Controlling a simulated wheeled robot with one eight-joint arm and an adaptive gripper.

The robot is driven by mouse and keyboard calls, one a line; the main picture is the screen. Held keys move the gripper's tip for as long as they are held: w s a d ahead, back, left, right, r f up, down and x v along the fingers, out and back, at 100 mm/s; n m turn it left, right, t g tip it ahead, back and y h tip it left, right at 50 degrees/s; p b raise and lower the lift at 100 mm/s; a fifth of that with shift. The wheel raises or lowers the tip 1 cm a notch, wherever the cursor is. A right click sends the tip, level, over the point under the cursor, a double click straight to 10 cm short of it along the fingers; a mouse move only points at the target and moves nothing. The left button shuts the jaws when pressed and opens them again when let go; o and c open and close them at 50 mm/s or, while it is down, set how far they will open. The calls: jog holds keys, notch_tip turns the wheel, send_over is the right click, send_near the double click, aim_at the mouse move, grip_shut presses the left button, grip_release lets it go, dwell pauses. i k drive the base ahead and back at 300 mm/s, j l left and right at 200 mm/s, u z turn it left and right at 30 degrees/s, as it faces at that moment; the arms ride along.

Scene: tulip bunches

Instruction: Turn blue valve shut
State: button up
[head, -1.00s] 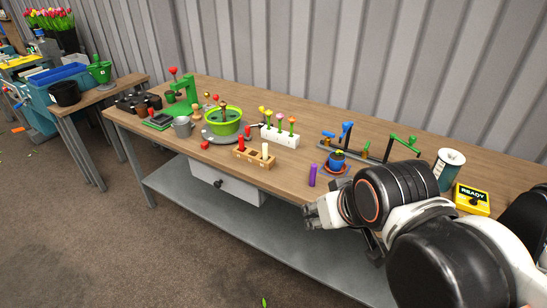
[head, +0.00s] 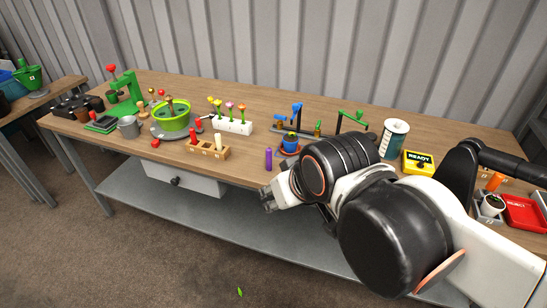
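The blue valve (head: 295,113) stands at the back of the workbench, on a dark pipe stand, left of a green valve (head: 354,116). Its blue handle is small here, and I cannot tell how far it is turned. My gripper (head: 268,192) is at the bench's front edge, in front of and below the blue valve and well apart from it. The fingers point left and are small in view, so I cannot tell whether they are open. My arm hides part of the bench's front edge.
A small blue pot (head: 290,140) on a saucer and a purple cylinder (head: 268,159) stand between my gripper and the valves. A spool (head: 394,138) and a yellow READY box (head: 418,162) stand right of them. A corrugated wall rises behind the bench.

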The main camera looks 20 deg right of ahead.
aim_at(279, 117)
jog(key=i+l+z, duration=0.25)
jog(key=i, duration=0.2)
jog(key=i+z, duration=0.25)
jog(key=i, duration=0.25)
